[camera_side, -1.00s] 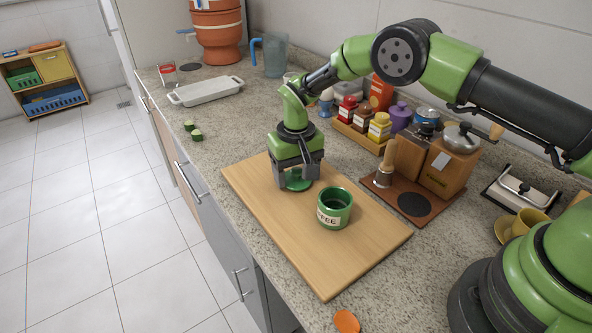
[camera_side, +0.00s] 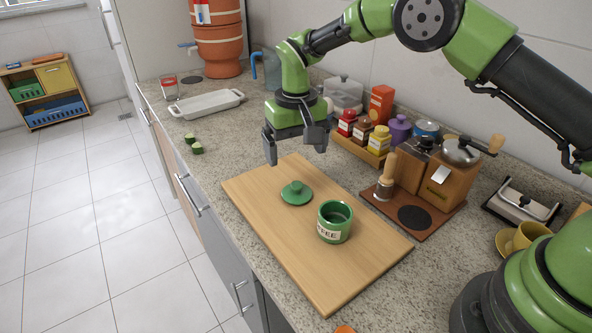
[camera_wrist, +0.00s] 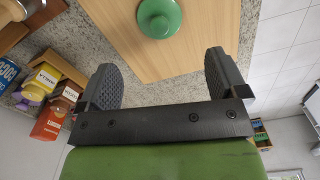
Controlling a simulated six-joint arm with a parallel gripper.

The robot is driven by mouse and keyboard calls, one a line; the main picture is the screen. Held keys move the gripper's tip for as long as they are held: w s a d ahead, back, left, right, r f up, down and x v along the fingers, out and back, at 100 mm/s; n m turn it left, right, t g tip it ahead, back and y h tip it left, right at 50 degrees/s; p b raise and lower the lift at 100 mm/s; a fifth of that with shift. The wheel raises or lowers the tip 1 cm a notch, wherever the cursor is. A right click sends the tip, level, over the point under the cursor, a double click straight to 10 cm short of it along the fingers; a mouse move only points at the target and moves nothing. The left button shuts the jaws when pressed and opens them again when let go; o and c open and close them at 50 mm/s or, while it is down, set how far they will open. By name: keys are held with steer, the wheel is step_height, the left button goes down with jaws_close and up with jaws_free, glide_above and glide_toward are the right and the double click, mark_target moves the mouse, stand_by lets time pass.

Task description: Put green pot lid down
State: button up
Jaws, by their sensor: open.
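The green pot lid (camera_side: 297,193) lies flat, knob up, on the wooden cutting board (camera_side: 345,262). An open green pot (camera_side: 335,221) with a "COFFEE" label stands upright on the board to the right of the lid, apart from it. My gripper (camera_side: 295,150) is open and empty, above the board's far edge and clear of the lid. In the wrist view the lid (camera_wrist: 159,17) shows at the top, beyond the two spread fingers (camera_wrist: 160,78), with nothing between them.
A wooden coffee grinder (camera_side: 447,180) and a spice tray (camera_side: 362,148) stand at the right along the wall. A white dish (camera_side: 206,103) and small green pieces (camera_side: 194,144) are on the counter at the back left. The board's front part is clear.

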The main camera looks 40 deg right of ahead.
steer(key=shift+r, duration=1.55)
steer(key=s+d+r+t+y, duration=0.1)
steer(key=s+d+r+t, duration=0.1)
steer(key=s+r, duration=0.55)
steer(key=s+d+r+t, duration=0.2)
steer(key=s+r, duration=0.2)
steer(key=r, duration=0.6)
steer(key=s+d+m+t+y, duration=0.1)
steer(key=s+t, duration=0.2)
steer(key=s, duration=1.3)
steer(key=shift+f+m, duration=0.2)
steer(key=shift+m, duration=0.2)
